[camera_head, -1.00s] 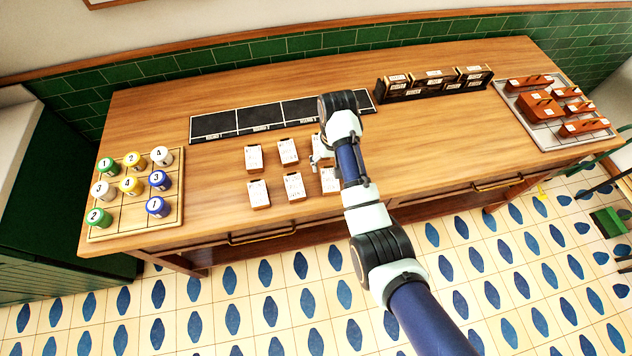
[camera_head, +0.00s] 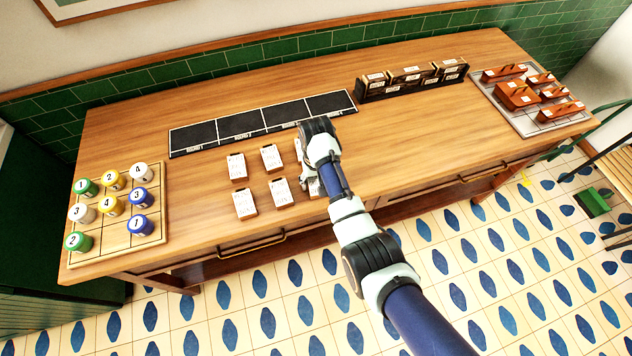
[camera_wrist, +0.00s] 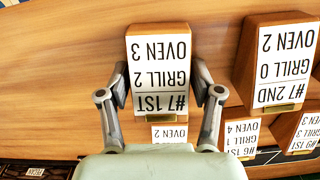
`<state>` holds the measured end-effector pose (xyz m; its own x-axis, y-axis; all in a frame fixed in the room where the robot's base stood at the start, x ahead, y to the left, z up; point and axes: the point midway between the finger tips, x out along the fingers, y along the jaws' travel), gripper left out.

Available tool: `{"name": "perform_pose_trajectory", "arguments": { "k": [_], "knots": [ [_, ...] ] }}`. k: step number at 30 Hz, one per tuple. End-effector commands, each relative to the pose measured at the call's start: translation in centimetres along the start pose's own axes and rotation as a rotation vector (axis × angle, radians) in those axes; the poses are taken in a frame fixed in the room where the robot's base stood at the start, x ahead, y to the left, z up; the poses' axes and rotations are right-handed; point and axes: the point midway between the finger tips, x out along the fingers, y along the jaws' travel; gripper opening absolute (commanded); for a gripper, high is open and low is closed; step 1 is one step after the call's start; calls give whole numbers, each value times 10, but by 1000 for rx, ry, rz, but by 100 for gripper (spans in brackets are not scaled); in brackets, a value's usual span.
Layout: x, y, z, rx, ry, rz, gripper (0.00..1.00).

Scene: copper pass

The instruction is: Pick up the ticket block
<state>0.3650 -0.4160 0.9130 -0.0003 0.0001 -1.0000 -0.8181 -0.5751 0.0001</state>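A ticket block (camera_wrist: 158,65) with a white top reading "#7 1ST, GRILL 2, OVEN 3" stands on the wooden table, at the front right of a group of blocks. In the head view it (camera_head: 315,188) is partly hidden by my arm. My gripper (camera_wrist: 158,80) is open around it, with one finger beside its left face and one beside its right. The gaps are narrow, and I cannot tell whether either finger touches. The block looks unlifted. My gripper (camera_head: 306,182) is small and partly hidden in the head view.
A "#7 2ND" block (camera_wrist: 282,65) stands close beside; other ticket blocks (camera_head: 271,158) are near. A black board (camera_head: 240,125) lies behind. A dark rack (camera_head: 412,82), a grey tray (camera_head: 497,95) of brown blocks and a wooden tray (camera_head: 110,235) of numbered jars flank the clear table.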

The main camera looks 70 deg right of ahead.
Motion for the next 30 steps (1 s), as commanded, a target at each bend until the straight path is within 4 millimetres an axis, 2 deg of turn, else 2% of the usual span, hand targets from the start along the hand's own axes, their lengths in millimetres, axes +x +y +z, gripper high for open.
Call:
{"name": "perform_pose_trajectory", "arguments": {
  "k": [1, 7, 14, 19, 23, 30],
  "knots": [
    [0, 0, 0, 0, 0, 0, 50],
    [0, 0, 0, 0, 0, 0, 18],
    [-1, 0, 0, 0, 1, 0, 17],
    [-15, 0, -1, 0, 3, 0, 17],
    [-42, 0, -2, 0, 5, -1, 17],
    [-128, 0, -2, 0, 8, -1, 17]
  ]
}}
